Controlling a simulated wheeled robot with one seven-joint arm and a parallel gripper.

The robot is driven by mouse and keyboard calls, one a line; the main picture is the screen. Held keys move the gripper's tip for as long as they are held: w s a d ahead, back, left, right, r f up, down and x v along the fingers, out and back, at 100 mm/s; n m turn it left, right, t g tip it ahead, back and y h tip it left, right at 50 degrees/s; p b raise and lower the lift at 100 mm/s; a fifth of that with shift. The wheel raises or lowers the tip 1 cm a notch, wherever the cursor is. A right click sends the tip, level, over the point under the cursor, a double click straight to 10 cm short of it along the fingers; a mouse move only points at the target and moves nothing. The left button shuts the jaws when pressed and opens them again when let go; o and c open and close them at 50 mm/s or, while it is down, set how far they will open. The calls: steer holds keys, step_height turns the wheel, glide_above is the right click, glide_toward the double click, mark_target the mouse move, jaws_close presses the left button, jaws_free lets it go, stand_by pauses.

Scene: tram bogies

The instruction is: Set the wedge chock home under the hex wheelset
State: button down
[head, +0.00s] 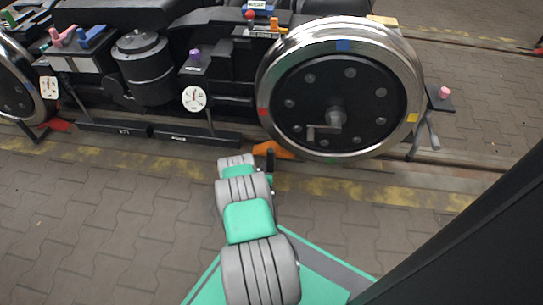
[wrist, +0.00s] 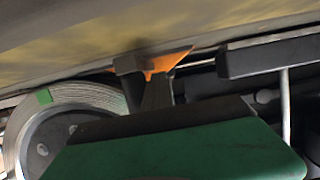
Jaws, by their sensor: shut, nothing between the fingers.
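The orange wedge chock (head: 274,150) lies at rail level by the lower left rim of the large steel wheel (head: 340,90). The wheel has blue, red, yellow and green rim marks; I cannot make out a hex mark on it. My gripper (head: 270,160) is shut and empty, just in front of the chock. In the wrist view, which looks upside down, the dark fingers of my gripper (wrist: 142,72) overlap the orange chock (wrist: 168,62) and hide part of it. The wheel (wrist: 60,130) is at lower left there. I cannot tell whether chock and wheel touch.
A second wheel (head: 18,85) stands at the left edge, with a red piece (head: 59,125) by its base. Dark bogie parts, a black cylinder (head: 143,65) and a dial plate (head: 194,99) fill the space between. A post with a lever (head: 432,120) stands right. The paving in front is clear.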

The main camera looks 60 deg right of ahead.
mark_target(272, 170)
steer(key=shift+s, duration=0.1)
steer(key=shift+s+d, duration=0.25)
steer(key=shift+s, duration=0.35)
steer(key=shift+s+d, duration=0.3)
steer(key=shift+s, duration=0.3)
steer(key=shift+s+d, duration=0.25)
steer(key=shift+s, duration=0.35)
steer(key=shift+s+d, duration=0.3)
steer(key=shift+s, duration=0.3)
steer(key=shift+w+a, duration=0.4)
steer(key=shift+w, duration=0.5)
steer(key=shift+w+a, duration=0.35)
steer(key=shift+w, duration=0.5)
steer(key=shift+w+a, duration=0.4)
steer(key=shift+w, duration=0.5)
